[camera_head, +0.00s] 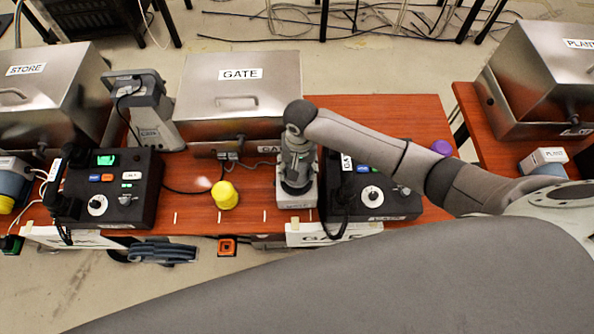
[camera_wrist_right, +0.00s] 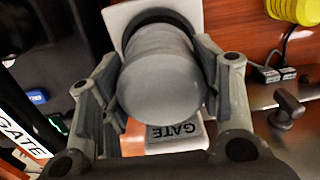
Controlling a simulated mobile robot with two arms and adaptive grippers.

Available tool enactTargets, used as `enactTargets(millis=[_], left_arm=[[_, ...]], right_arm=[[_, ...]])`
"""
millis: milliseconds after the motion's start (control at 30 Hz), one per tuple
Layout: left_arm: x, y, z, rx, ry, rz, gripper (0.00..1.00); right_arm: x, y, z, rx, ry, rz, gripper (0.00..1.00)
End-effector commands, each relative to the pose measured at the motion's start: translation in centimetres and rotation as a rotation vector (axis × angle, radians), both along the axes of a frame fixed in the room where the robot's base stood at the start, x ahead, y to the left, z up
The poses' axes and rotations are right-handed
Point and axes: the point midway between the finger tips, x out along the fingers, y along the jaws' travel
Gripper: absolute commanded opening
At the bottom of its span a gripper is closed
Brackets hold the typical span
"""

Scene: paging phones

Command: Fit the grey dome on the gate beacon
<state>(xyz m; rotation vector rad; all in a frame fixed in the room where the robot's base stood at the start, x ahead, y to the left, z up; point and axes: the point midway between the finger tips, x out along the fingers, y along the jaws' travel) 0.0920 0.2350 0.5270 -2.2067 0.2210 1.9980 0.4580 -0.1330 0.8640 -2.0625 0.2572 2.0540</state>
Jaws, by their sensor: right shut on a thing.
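The grey dome (camera_wrist_right: 158,88) is between the fingers of my right gripper (camera_wrist_right: 160,100), which is shut on it. The gate beacon shows in the wrist view as a pale base (camera_wrist_right: 122,18) with a black collar and a GATE label. The dome is lined up over the collar, its far end at or very close to it; I cannot tell if it is seated. In the head view my right gripper (camera_head: 297,172) points down over the beacon's base (camera_head: 298,200), and the dome is mostly hidden by the fingers. My left gripper is not in view.
A black phone console (camera_head: 375,200) stands close right of the beacon, another (camera_head: 125,190) further left. A yellow dome-shaped piece (camera_head: 224,194) stands left of it. A steel GATE box (camera_head: 240,95) is behind. A purple round thing (camera_head: 441,148) lies right of my arm.

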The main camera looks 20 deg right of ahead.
Motion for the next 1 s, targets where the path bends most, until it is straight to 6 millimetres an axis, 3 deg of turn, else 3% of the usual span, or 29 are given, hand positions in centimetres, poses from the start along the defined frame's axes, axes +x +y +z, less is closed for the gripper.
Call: enactTargets(millis=[300, 667, 700, 833, 1000], left_arm=[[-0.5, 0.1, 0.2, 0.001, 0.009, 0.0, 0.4], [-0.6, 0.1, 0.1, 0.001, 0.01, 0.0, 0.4], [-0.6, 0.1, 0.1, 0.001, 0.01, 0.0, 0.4], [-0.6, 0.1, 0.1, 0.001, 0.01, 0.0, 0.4], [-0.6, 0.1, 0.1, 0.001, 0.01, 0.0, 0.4]], right_arm=[[0.4, 0.0, -3.3, -0.002, -0.002, 0.0, 0.33], [0.3, 0.0, -3.8, -0.001, -0.001, -0.001, 0.33], [0.3, 0.0, -3.7, -0.001, -0.001, 0.0, 0.63], [0.3, 0.0, -3.7, -0.001, -0.001, 0.0, 0.79], [0.3, 0.0, -3.7, -0.001, -0.001, 0.0, 0.79]])
